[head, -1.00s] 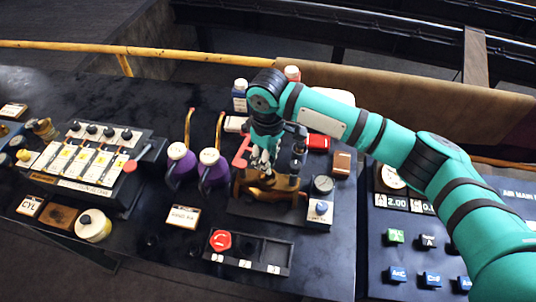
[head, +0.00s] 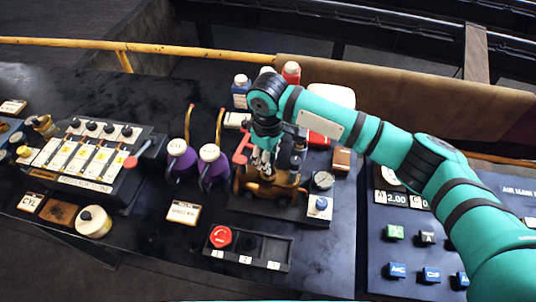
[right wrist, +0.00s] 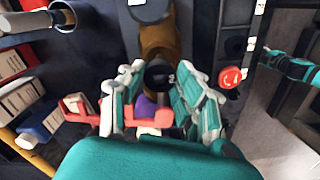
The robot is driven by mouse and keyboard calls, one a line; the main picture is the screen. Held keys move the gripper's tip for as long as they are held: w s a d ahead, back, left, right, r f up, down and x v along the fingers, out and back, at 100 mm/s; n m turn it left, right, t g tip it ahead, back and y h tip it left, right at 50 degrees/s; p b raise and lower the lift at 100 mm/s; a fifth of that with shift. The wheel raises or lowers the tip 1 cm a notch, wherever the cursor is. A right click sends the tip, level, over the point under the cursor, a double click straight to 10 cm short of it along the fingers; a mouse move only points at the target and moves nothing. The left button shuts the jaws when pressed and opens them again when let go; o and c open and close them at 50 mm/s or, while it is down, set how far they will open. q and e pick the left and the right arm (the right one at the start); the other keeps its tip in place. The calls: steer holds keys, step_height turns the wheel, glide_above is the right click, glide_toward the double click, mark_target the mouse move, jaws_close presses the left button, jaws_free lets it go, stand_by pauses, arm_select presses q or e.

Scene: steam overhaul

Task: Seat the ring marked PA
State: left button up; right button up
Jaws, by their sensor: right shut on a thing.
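A dark round ring (right wrist: 158,75) with pale lettering that looks like PA sits between the fingers of my right gripper (right wrist: 157,88) in the right wrist view. The gripper is shut on it. In the head view my right gripper (head: 264,166) points down over a brass valve body (head: 270,189) on a dark plate. The ring is hidden there by the fingers and the arm. In the right wrist view the brass body (right wrist: 160,42) lies just beyond the ring; I cannot tell whether they touch. My left gripper is not in view.
Two purple jugs (head: 213,169) stand left of the valve. A red clamp (head: 242,146) is close beside the gripper. A gauge (head: 322,181) is at right. A tray with a red knob (head: 220,237) lies in front. The bench front between has free room.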

steer(key=shift+f, duration=0.35)
stand_by(0.3)
steer(key=shift+f, duration=0.35)
steer(key=shift+f, duration=0.5)
steer(key=shift+f, duration=0.25)
steer(key=shift+f, duration=0.25)
stand_by(0.4)
steer(key=shift+f, duration=0.35)
steer(key=shift+f, duration=0.1)
steer(key=o, duration=1.3)
